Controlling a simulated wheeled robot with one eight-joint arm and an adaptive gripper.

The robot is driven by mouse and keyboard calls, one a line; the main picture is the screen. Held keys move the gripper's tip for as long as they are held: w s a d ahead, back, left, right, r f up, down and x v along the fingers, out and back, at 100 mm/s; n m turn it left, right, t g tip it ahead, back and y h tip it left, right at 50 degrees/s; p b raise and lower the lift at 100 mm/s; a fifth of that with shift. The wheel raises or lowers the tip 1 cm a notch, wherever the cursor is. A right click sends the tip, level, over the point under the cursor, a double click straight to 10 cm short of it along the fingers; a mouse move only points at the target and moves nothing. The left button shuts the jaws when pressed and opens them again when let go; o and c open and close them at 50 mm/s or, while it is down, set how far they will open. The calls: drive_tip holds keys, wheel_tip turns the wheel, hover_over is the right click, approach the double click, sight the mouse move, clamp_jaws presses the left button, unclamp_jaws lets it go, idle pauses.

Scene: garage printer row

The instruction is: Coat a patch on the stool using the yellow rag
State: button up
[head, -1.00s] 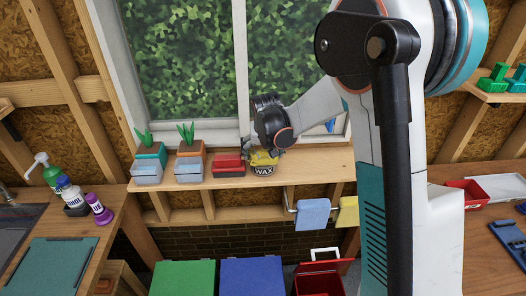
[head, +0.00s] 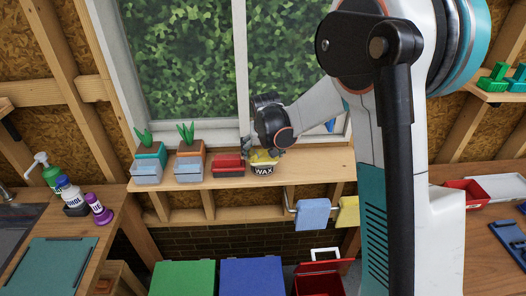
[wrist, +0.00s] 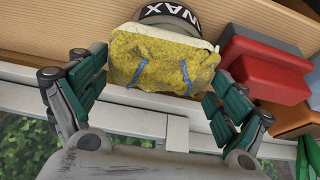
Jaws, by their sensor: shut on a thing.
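My gripper (head: 263,149) is at the window shelf, shut on the yellow rag (head: 264,156). In the wrist view the rag (wrist: 160,62) is a folded, thick yellow pad with blue marks and a pale edge, between the two green-padded fingers (wrist: 158,80). The wax tin (head: 263,169) is a dark tin lettered WAX on the shelf, directly under the rag. In the wrist view its rim and lettering (wrist: 172,12) show behind the rag. The rag is at the tin's top; whether it touches the wax inside is hidden. I cannot make out a stool.
A red box (head: 229,167) sits close left of the tin, with potted plants (head: 190,155) further left. The window is behind. A blue cloth (head: 313,213) and another yellow cloth (head: 347,215) hang on a rail below. Green (head: 183,277) and blue (head: 252,277) lids stand below.

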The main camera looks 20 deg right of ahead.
idle(0.3)
drive_tip(key=shift+r+p, duration=2)
drive_tip(key=shift+r, duration=1.5)
drive_tip(key=shift+f, duration=0.1)
